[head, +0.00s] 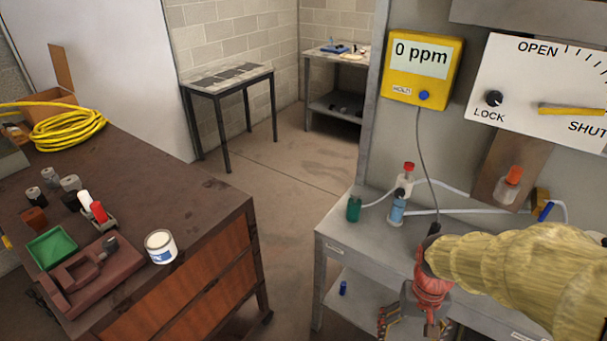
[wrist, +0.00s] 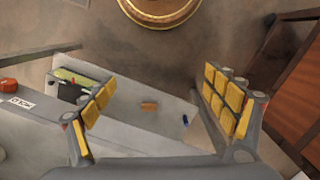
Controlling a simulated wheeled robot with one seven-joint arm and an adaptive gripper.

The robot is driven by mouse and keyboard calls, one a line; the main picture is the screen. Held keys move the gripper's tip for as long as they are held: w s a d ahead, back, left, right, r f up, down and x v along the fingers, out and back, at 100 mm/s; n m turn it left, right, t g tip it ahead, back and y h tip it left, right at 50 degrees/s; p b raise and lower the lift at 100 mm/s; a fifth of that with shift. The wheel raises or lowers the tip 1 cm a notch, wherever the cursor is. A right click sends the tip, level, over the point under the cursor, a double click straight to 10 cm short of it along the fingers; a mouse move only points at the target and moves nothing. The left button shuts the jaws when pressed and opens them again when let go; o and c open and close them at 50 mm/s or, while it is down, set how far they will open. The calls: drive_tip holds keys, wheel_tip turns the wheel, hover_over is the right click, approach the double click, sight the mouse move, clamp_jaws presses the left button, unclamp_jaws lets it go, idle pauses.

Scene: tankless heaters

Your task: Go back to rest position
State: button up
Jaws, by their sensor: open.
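My gripper (head: 412,326) hangs at the bottom of the head view, at the end of my arm in its yellowish sleeve, in front of the grey bench (head: 345,232). In the wrist view my gripper (wrist: 165,112) is open, its two yellow-padded fingers wide apart. Nothing is between the fingertips. The gripper appears apart from all of these.
A yellow gas meter (head: 423,68) reads 0 ppm beside a white OPEN/SHUT panel (head: 540,85). Bottles (head: 397,207) and tubing stand on the grey bench. A brown workbench (head: 190,200) with a white can (head: 160,247) is at left. Floor (head: 285,180) between the benches is clear.

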drive_tip(key=s+a+r+n+t, duration=0.1)
drive_tip(key=s+a+r+t, duration=0.1)
drive_tip(key=r, duration=0.8)
drive_tip(key=s+a+r+t+p, duration=0.1)
drive_tip(key=s+a+r+t, duration=0.2)
drive_tip(key=r, duration=0.7)
drive_tip(key=shift+a+r+n+t, duration=0.3)
drive_tip(key=shift+n+t, duration=0.1)
drive_tip(key=shift+t, duration=0.4)
drive_tip(key=shift+s, duration=0.1)
